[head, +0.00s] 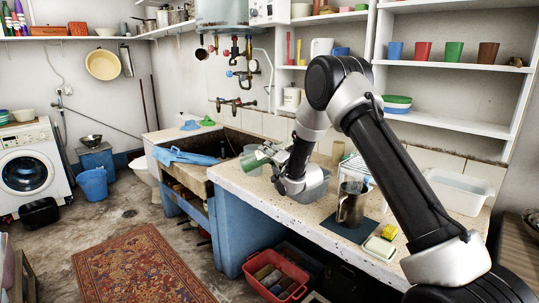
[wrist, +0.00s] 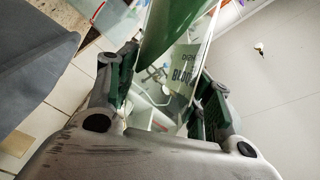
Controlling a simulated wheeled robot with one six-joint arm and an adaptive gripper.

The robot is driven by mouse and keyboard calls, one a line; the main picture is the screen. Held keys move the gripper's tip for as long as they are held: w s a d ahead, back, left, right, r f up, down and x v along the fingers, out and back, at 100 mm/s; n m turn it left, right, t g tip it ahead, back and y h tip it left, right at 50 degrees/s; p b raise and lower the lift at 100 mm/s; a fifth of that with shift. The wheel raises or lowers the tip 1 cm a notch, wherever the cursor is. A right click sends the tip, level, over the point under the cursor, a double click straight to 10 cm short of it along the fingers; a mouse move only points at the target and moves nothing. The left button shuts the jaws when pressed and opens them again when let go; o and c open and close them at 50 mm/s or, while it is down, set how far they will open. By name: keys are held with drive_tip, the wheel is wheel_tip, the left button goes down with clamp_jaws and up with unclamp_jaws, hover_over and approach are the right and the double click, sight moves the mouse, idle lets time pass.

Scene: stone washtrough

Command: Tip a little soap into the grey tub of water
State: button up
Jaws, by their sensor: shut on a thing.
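My gripper (head: 277,154) is shut on a green soap container (head: 256,160) over the stone counter near the trough's end. The grey tub (head: 318,188) stands on the counter just right of and below my gripper, partly hidden by my wrist. A plain grey surface at the left of the wrist view (wrist: 35,55) may be the tub. The water in the tub and any soap flow cannot be seen.
A metal jug (head: 351,203) stands on a dark mat (head: 348,228) to the right, with a soap dish (head: 379,248) and yellow sponge (head: 389,231) nearby. A white basin (head: 458,192) is farther right. The stone trough (head: 205,180) with a blue cloth (head: 188,157) lies left.

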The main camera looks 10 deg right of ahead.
drive_tip(key=shift+a+f+m, duration=0.3)
drive_tip(key=shift+f+m, duration=0.1)
drive_tip(key=shift+m, duration=0.1)
drive_tip(key=shift+f, duration=0.15)
idle(0.7)
drive_tip(key=shift+a+f+m+t, duration=0.2)
drive_tip(key=shift+f+m+t, duration=0.2)
drive_tip(key=shift+m, duration=0.2)
drive_tip(key=shift+f, duration=0.2)
idle(0.4)
drive_tip(key=shift+a+f+m+t, duration=0.15)
drive_tip(key=shift+f+m+t, duration=0.2)
drive_tip(key=shift+m, duration=0.25)
drive_tip(key=shift+f, duration=0.15)
idle(0.4)
drive_tip(key=shift+a+f+m, duration=0.1)
drive_tip(key=shift+f+m, duration=0.3)
drive_tip(key=shift+m, duration=0.2)
drive_tip(key=shift+f+t, duration=0.15)
drive_tip(key=shift+t, duration=0.1)
